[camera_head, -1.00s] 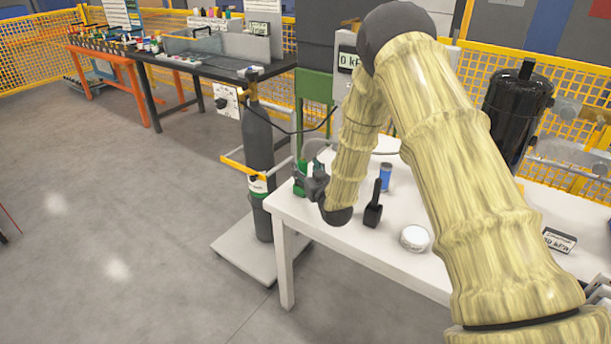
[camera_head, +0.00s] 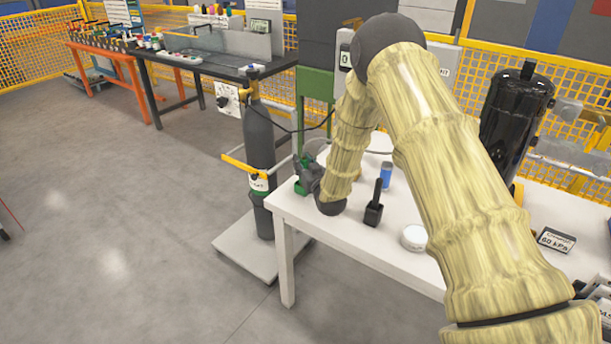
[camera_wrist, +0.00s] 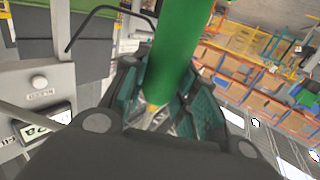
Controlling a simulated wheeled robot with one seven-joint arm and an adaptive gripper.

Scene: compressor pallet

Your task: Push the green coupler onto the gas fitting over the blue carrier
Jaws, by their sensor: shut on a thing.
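My gripper (camera_head: 307,176) is at the left end of the white table, above its far left corner. In the wrist view my gripper (camera_wrist: 160,105) is shut on the green coupler (camera_wrist: 177,50), a smooth green cylinder between the dark finger pads. Only a little green of the coupler (camera_head: 299,187) shows beside the fingers in the head view. A brass-coloured tip (camera_wrist: 152,107) shows at the coupler's near end. I cannot make out the gas fitting or the blue carrier for certain. A small blue cylinder (camera_head: 386,176) stands on the table right of my gripper.
The white table (camera_head: 300,217) also bears a black tool (camera_head: 374,205), a round white tin (camera_head: 414,237) and a small display (camera_head: 556,240). A dark gas cylinder (camera_head: 259,150) on a pale base stands left of the table. Open floor lies further left.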

